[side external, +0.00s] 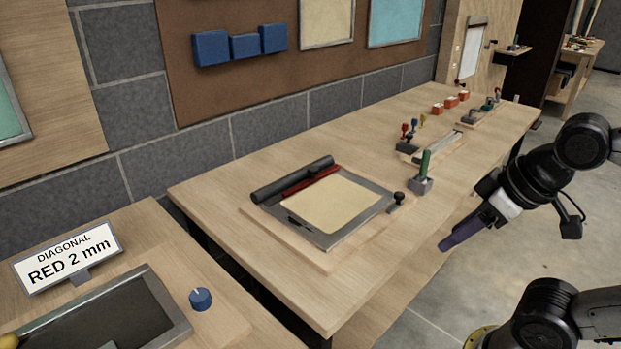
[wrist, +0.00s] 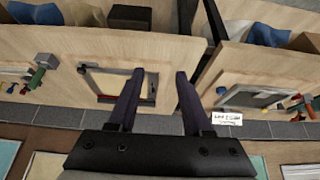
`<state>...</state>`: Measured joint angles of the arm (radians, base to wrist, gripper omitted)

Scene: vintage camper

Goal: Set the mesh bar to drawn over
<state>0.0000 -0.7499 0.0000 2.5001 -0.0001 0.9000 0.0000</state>
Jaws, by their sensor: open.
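A shallow framed window unit lies on the long wooden bench, with a grey frame (side external: 352,236) around a cream panel (side external: 325,205). A dark roll (side external: 290,181) lies along its far edge. A thin red bar (side external: 311,181) sits right beside the roll, and the panel in front of it is uncovered. I take this red bar to be the mesh bar. My gripper (side external: 446,243) is off the bench's front side, apart from the unit. In the wrist view my gripper (wrist: 160,72) is open and empty, and its left finger partly overlaps the unit's frame (wrist: 104,97).
A grey block with a green handle (side external: 424,172) and a small black knob (side external: 398,198) stand right of the unit. Coloured levers (side external: 408,133) and orange blocks (side external: 450,102) lie farther along. A sign (side external: 67,257) and blue knob (side external: 201,299) are on the nearer bench.

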